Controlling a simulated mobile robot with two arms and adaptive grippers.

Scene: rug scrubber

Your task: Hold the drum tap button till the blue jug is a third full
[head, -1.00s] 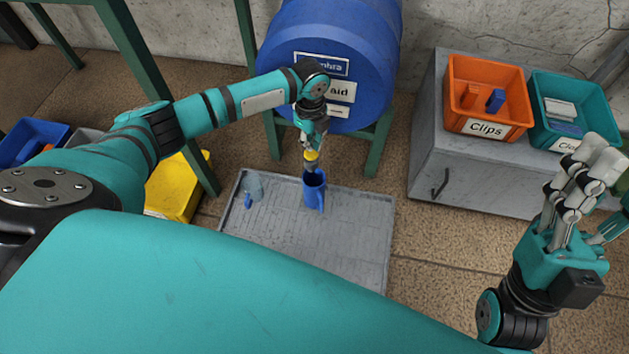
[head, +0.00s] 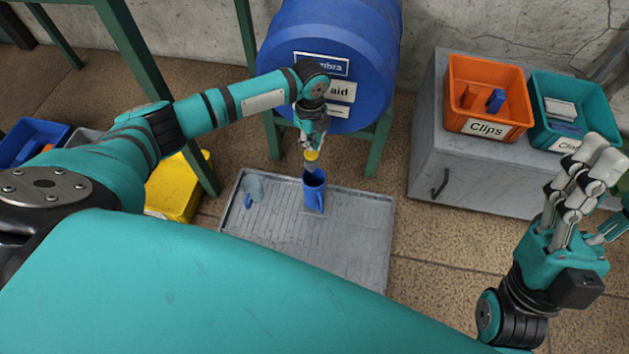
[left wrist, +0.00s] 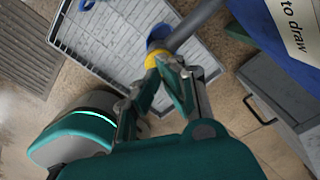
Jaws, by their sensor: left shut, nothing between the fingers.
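The blue drum (head: 335,45) lies on a green stand, with its tap at the lower front. The tap's yellow button (head: 311,155) sits just above the blue jug (head: 314,193), which stands upright on the grey tray. My left gripper (head: 310,146) is shut and empty, its tips at the yellow button. In the left wrist view the tips meet the yellow button (left wrist: 156,54) beside the grey tap pipe (left wrist: 192,27), with the jug partly hidden behind. The liquid level inside the jug cannot be made out. My right gripper (head: 588,175) is raised at the right, away from the drum; its opening is unclear.
An orange Clips bin (head: 485,95) and a teal bin (head: 545,125) stand on a grey cabinet (head: 440,170) at right. A yellow container (head: 175,190) is at left.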

